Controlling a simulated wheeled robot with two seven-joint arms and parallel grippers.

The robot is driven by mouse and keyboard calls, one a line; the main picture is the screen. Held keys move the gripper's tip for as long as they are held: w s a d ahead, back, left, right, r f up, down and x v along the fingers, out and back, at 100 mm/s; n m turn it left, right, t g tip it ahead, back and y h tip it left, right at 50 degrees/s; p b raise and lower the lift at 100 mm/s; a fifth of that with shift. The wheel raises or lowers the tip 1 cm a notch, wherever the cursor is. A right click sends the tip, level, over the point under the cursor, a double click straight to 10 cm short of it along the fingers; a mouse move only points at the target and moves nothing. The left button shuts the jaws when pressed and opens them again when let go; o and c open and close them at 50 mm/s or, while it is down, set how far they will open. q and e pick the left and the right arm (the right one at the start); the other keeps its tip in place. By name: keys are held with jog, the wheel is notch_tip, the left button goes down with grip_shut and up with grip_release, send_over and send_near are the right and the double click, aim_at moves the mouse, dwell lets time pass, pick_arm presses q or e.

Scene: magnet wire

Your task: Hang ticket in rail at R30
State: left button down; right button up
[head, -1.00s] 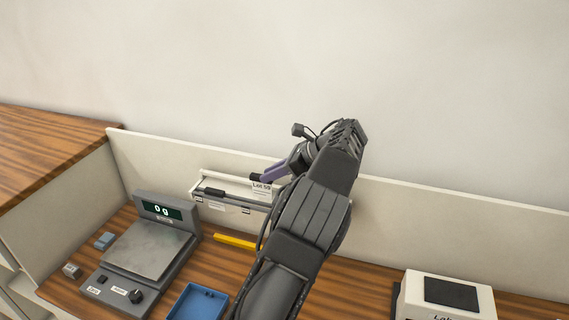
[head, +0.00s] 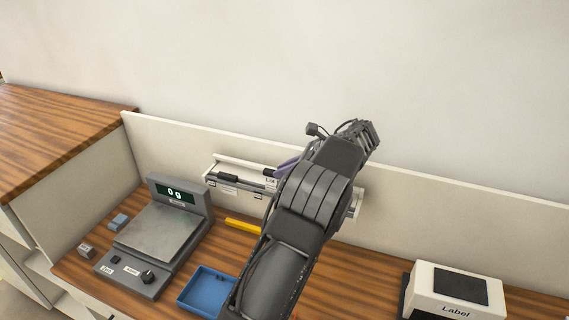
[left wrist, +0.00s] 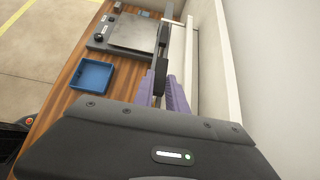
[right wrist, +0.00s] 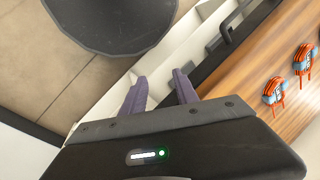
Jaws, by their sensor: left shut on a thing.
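The rail (head: 240,180) is a pale strip with a grey bar, fixed along the low back panel. A small white ticket (head: 270,183), its print partly readable as "Lot", is at the front of the rail, mostly hidden behind my left arm. My left gripper (head: 279,170) has purple fingers with dark tips and is shut on the ticket at the rail. My right gripper (right wrist: 160,82) is open and empty, away from the rail. I cannot read R30.
A scale (head: 157,238) reading 0 g stands left of the rail. A blue tray (head: 207,288) and a yellow bar (head: 243,226) lie in front. A white label box (head: 453,292) is at right. Orange-and-blue coils (right wrist: 273,92) lie on wood in the right wrist view.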

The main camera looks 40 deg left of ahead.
pick_arm(q)
jog(key=shift+f, duration=2.75)
jog(key=shift+f, duration=0.15)
jog(key=c, duration=1.3)
grip_release()
jog(key=shift+r, duration=4.05)
jog(key=shift+s+f, duration=0.1)
